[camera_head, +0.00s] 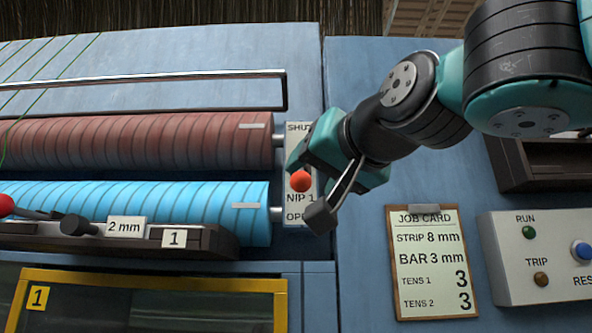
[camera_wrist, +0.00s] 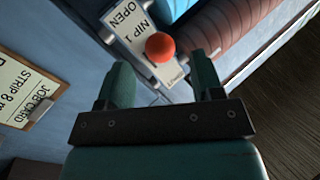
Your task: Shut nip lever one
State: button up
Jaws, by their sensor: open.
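The nip lever's orange-red ball knob (camera_head: 300,181) stands in front of a white plate marked SHUT, NIP 1 and OPEN from top to bottom (camera_head: 298,214). The knob lies between the SHUT and NIP 1 words in the head view; its stem is mostly hidden. My gripper (camera_head: 314,170) is at the plate, its teal jaws close beside the knob. In the wrist view, the jaws of my gripper (camera_wrist: 162,78) are apart, with the knob (camera_wrist: 160,46) just beyond and between their tips. I cannot tell whether they touch it. OPEN and NIP 1 read clearly on the plate (camera_wrist: 133,25).
A dark red roller (camera_head: 140,145) lies above a bright blue roller (camera_head: 140,205), left of the plate. A dark bar with a red-knobbed handle (camera_head: 6,205) is at lower left. A job card (camera_head: 433,262) and a button panel (camera_head: 540,258) are at right.

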aim_at(302, 179)
jog(key=p+x, duration=0.1)
jog(key=x, duration=0.5)
jog(key=shift+w+p, duration=0.25)
jog(key=shift+p, duration=0.1)
jog(key=shift+c, duration=0.4)
grip_shut()
jog(key=shift+a+r, duration=0.1)
